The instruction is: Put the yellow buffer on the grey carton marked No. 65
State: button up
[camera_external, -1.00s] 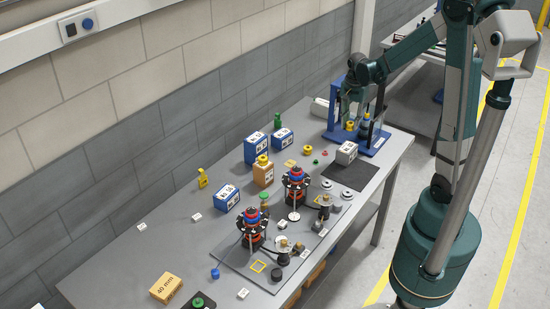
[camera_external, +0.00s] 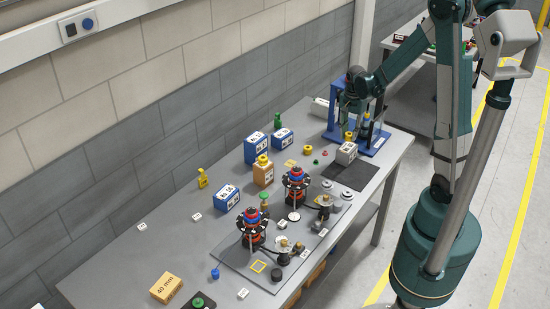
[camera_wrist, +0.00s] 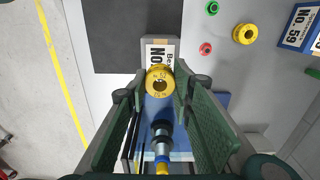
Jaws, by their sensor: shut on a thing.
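The yellow buffer (camera_wrist: 159,79), a round piece with a central hole, is between the fingers of my gripper (camera_wrist: 160,88), which is shut on it. It also shows in the external view (camera_external: 349,136), just above the grey carton (camera_external: 346,153). In the wrist view the grey carton (camera_wrist: 152,42) shows a white label starting "No"; the buffer hides the rest, so I cannot read its number. The buffer overlaps the carton's near part in that view. I cannot tell whether they touch, though a small gap seems to show in the external view.
A blue press-like stand (camera_external: 375,140) is close behind the carton. A dark mat (camera_external: 350,176) lies in front. Another yellow ring (camera_wrist: 245,34), a red ring (camera_wrist: 205,48) and a blue carton marked No. 59 (camera_wrist: 291,38) lie to one side. Several fixtures fill the table's middle.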

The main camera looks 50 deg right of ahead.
aim_at(348, 147)
dwell(0.3)
jog(key=shift+f, duration=2.1)
jog(key=shift+f, duration=0.2)
jog(key=o, duration=0.9)
jog(key=shift+c, duration=0.2)
jog(key=shift+r, duration=0.25)
notch_tip(348, 147, up, 12)
jog(key=shift+a, duration=0.1)
